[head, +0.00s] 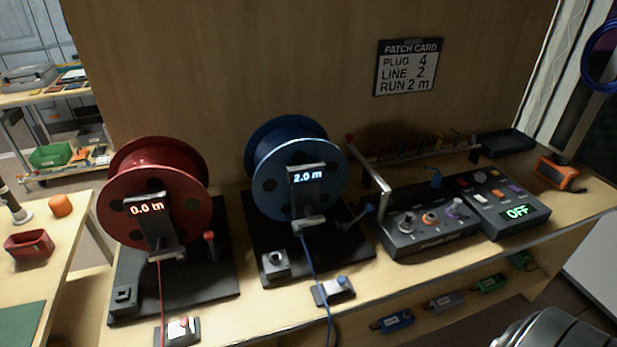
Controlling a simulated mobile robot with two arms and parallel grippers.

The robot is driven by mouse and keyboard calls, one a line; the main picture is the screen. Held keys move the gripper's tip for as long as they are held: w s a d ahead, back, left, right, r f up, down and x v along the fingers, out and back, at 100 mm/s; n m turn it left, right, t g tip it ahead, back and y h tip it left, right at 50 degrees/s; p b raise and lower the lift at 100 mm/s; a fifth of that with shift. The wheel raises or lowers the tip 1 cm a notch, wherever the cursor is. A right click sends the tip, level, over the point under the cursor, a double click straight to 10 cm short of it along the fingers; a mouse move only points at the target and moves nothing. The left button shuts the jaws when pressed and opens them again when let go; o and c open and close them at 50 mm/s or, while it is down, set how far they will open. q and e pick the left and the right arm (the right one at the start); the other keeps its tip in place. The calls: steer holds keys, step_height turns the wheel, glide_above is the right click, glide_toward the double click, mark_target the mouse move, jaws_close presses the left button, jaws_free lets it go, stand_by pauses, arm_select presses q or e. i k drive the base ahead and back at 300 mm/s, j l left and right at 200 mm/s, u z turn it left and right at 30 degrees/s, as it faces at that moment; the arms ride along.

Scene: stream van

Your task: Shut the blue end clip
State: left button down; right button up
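The blue end clip (333,290) is a small dark plate with a pale block and a blue knob, at the front edge of the bench. The blue line (311,262) runs down from the blue reel (298,175) to the left part of this clip and hangs on below it. I cannot tell whether the clip is open or shut. The blue reel's display reads 2.0 m. Neither of my grippers is in view.
The red reel (155,195) reads 0.0 m; its clip (180,330) is at the front edge. Right stand a knob box (425,235) and a button box reading OFF (505,205). The patch card (408,67) reads plug 4, line 2, run 2 m.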

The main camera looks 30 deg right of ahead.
mark_target(338, 284)
steer(key=k+l+z, duration=0.1)
steer(key=z, duration=0.4)
steer(key=k+l+z, duration=0.1)
steer(key=l+z, duration=0.15)
steer(key=z, duration=0.2)
